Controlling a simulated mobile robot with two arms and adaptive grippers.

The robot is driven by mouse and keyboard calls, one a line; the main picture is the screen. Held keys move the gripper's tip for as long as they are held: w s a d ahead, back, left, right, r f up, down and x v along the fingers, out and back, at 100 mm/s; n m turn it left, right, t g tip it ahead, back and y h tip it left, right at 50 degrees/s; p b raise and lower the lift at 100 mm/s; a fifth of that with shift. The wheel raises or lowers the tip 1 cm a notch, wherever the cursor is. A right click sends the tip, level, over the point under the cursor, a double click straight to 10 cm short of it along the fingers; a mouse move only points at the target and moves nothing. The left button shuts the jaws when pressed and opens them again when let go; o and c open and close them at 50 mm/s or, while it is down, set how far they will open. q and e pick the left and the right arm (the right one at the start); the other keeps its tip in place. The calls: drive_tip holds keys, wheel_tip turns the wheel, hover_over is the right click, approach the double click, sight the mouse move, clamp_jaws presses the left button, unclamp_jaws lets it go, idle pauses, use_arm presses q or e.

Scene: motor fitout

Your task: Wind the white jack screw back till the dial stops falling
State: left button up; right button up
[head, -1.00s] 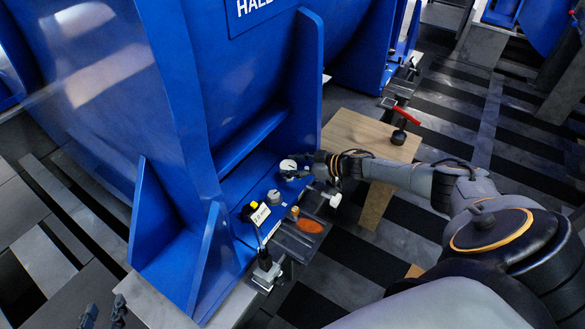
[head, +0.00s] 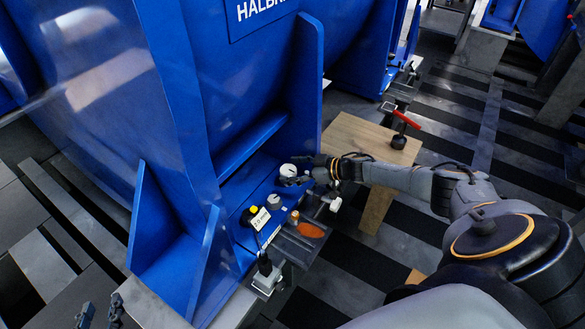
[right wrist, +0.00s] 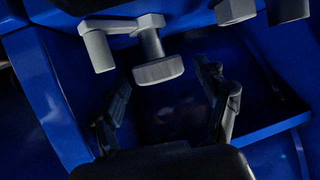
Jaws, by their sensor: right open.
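The white jack screw (head: 336,204) sticks out at the outer edge of the blue motor foot in the head view. A round white-topped piece (head: 288,170), possibly the dial, stands on the foot; its reading is too small to tell. My right gripper (head: 294,182) is beside this piece, low over the foot. In the right wrist view its fingers (right wrist: 165,85) are apart and empty, with a pale grey round knob (right wrist: 158,70) on a stem and crossbar near the tips, not visibly gripped. My left gripper (head: 101,312) shows at the lower left, fingers apart, holding nothing visible.
A wooden table (head: 350,140) with a red-handled tool (head: 405,121) stands behind my right arm.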

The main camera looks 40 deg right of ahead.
sight(293, 171)
wheel_tip(293, 171, up, 10)
idle(0.5)
idle(1.8)
